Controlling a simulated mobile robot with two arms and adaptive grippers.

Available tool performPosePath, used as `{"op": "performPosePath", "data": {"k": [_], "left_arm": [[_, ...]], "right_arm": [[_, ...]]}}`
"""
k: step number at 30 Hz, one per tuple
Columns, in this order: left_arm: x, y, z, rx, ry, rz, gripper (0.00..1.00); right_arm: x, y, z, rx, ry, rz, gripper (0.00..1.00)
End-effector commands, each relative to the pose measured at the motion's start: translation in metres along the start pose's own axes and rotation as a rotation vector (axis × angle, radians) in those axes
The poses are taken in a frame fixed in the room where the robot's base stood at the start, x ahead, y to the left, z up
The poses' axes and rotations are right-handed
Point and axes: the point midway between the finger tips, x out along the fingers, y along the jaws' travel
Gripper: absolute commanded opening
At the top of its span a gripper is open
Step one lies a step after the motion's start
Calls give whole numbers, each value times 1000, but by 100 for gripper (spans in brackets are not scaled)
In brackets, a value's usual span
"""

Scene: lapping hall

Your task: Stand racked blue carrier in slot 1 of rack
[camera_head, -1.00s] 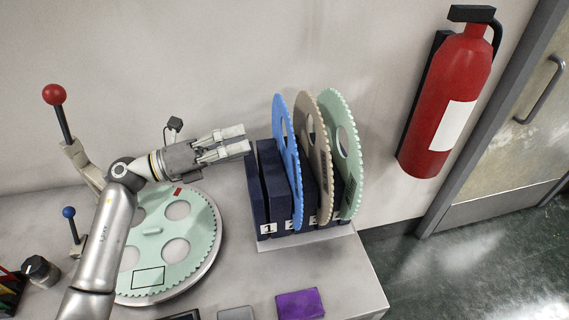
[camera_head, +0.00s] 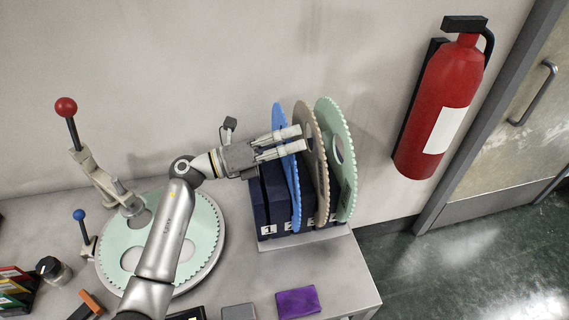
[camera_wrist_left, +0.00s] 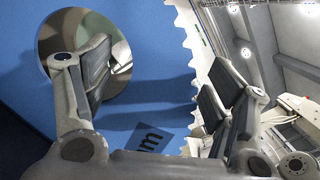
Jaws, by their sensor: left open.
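The blue carrier (camera_head: 284,175), a thin toothed disc with round holes, stands upright in the dark blue rack (camera_head: 258,200), by the label 2. The rack's slot 1 label (camera_head: 268,230) is at its left front, with no disc above it. My left gripper (camera_head: 296,141) is open, its fingers at the upper part of the blue carrier. In the left wrist view the blue carrier (camera_wrist_left: 150,85) fills the left; one finger overlaps its hole and the other lies past its toothed edge. I cannot tell whether they touch it. My right gripper is not in view.
A beige disc (camera_head: 311,130) and a green disc (camera_head: 334,135) stand close on the rack's right. A round plate with a green disc (camera_head: 205,225) lies left, beside a red-knobbed lever (camera_head: 66,106). A purple block (camera_head: 298,302) lies in front. A fire extinguisher (camera_head: 430,120) hangs right.

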Motion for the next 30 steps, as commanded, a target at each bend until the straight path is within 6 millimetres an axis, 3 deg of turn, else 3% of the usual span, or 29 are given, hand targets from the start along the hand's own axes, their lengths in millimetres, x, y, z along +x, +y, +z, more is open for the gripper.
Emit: {"op": "performPosePath", "data": {"k": [4, 22, 30], "left_arm": [[0, 1, 0, 1, 0, 1, 78], [-1, 0, 0, 1, 0, 1, 1], [-1, -1, 2, 4, -3, -1, 0]], "right_arm": [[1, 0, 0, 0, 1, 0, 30], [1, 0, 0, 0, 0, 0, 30], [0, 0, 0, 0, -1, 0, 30]]}}
